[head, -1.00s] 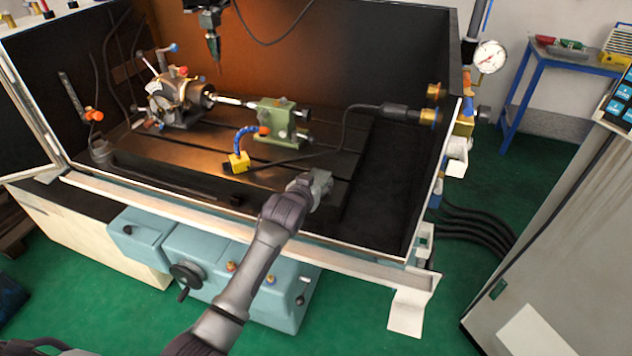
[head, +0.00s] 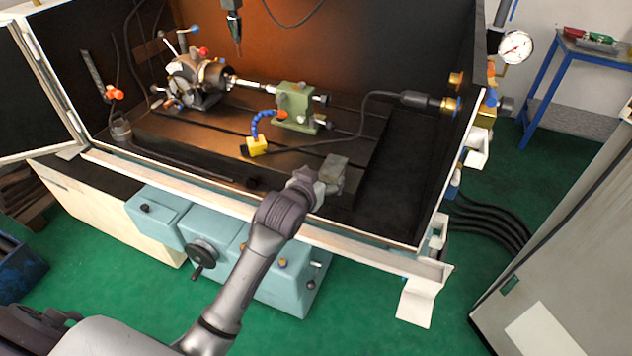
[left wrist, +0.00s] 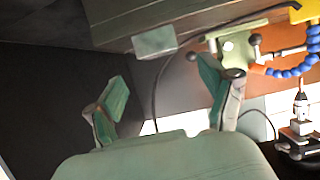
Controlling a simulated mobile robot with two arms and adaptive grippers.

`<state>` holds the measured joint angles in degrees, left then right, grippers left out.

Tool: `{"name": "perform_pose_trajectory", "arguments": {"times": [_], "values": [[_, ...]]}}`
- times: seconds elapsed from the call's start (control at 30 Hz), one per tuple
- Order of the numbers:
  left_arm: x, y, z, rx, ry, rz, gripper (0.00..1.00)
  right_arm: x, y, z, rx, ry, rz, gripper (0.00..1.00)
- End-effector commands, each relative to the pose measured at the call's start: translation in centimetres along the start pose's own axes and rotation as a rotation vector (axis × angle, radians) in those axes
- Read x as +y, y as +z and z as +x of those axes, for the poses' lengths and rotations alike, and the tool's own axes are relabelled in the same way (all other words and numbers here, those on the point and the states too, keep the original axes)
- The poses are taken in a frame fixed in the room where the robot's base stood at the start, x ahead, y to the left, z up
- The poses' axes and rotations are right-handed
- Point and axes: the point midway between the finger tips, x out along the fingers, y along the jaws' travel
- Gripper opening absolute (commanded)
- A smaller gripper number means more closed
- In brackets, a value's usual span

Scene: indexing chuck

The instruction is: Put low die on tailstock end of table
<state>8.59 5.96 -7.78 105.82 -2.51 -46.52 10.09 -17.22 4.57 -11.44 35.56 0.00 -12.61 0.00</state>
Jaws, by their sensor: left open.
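The low die appears to be a small grey block (head: 335,170), resting near the front right corner of the dark slotted table (head: 212,158), at the end by the green tailstock (head: 296,108). In the left wrist view the block (left wrist: 155,41) lies beyond the fingertips, apart from them. My left gripper (head: 316,189) is just left of and in front of the block in the head view. In the left wrist view the left gripper (left wrist: 163,85) has its fingers wide apart with nothing between them. My right gripper does not show.
A yellow block with a blue hose (head: 257,146) stands on the table left of the grey block. A black cable (head: 350,133) runs behind it. The indexing chuck (head: 196,82) is at the far left. The enclosure's pale front sill (head: 370,248) passes below my arm.

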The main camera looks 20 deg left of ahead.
Motion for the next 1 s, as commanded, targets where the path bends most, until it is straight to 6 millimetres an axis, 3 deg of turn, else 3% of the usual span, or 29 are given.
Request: {"name": "perform_pose_trajectory", "arguments": {"times": [0.1,0.3,0.83,0.93,1.0], "values": [[0.0,0.1,-2.1,0.000,0.000,0.000,0.82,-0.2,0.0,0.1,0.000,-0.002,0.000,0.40],[0.0,0.0,-3.8,-0.001,-0.001,0.000,0.82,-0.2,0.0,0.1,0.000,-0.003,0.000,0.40],[0.0,0.1,-4.1,-0.003,0.000,0.001,0.82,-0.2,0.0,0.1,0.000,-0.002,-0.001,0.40],[0.0,1.7,-4.8,-0.044,-0.001,0.005,0.82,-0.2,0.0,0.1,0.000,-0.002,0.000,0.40],[0.1,4.2,-6.2,-0.113,-0.001,0.014,0.82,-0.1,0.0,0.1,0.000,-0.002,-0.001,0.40]]}}
